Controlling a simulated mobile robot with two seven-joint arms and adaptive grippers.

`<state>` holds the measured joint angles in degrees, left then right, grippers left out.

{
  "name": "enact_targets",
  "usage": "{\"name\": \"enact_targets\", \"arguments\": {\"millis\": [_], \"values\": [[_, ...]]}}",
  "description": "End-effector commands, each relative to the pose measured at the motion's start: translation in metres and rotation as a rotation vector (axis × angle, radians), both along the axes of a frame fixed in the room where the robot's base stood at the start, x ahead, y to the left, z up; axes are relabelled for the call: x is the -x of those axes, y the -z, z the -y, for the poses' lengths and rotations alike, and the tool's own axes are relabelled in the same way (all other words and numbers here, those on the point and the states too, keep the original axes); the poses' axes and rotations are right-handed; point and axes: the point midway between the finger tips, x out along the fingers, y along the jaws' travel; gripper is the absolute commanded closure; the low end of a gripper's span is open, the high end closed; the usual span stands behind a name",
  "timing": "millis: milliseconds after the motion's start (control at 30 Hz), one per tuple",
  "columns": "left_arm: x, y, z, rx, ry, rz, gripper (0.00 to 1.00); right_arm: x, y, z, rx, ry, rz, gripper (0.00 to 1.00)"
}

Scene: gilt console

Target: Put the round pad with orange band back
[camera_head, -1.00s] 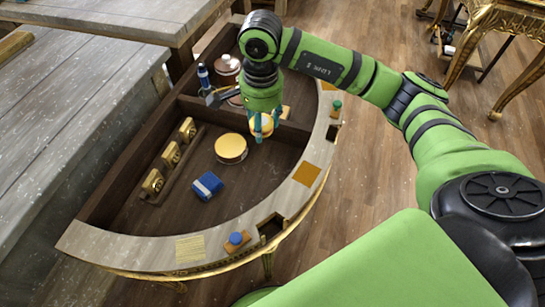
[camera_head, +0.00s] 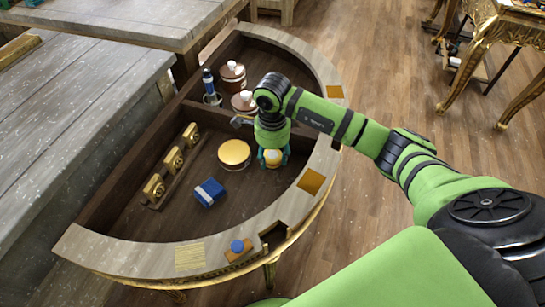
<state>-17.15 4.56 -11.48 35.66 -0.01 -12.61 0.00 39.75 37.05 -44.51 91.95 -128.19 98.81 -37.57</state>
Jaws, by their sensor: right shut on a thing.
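My right gripper (camera_head: 273,157) points down over the near compartment of the half-round console (camera_head: 140,250). It is shut on a small round pale and orange-gold piece (camera_head: 273,158), which looks like the round pad with orange band. The fingers hide part of it, and I cannot tell whether it touches the compartment floor. A larger round gold-topped tin (camera_head: 234,152) stands just left of the gripper, apart from it. My left gripper is not in view.
A blue box (camera_head: 210,192) and a rack of gold blocks (camera_head: 173,160) are in the near compartment. Lidded brown jars (camera_head: 233,73) and a blue bottle (camera_head: 208,80) stand beyond the divider. The rim bears an orange square (camera_head: 311,181), a blue knob (camera_head: 237,246) and an open notch (camera_head: 273,232).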

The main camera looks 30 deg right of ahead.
Motion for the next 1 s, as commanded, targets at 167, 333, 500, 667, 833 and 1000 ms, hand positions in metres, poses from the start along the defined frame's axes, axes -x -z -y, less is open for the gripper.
{"name": "enact_targets", "arguments": {"millis": [167, 333, 500, 667, 833, 1000], "values": [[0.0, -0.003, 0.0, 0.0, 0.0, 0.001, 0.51, 0.0, 0.017, 0.0, -0.001, -0.001, 0.0, 0.8], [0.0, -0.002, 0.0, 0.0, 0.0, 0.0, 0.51, 0.0, 0.017, 0.0, -0.001, -0.001, 0.001, 0.8], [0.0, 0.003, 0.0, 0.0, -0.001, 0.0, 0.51, 0.0, 0.022, 0.0, 0.0, -0.002, 0.001, 0.46], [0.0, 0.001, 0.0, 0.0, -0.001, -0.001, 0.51, 0.0, 0.021, 0.0, 0.0, -0.002, 0.0, 0.26], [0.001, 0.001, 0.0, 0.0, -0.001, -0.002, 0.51, 0.0, 0.02, 0.0, 0.0, -0.002, 0.0, 0.26], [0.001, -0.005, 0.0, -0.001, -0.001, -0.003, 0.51, 0.0, 0.014, 0.0, -0.001, -0.002, 0.0, 0.26]]}}
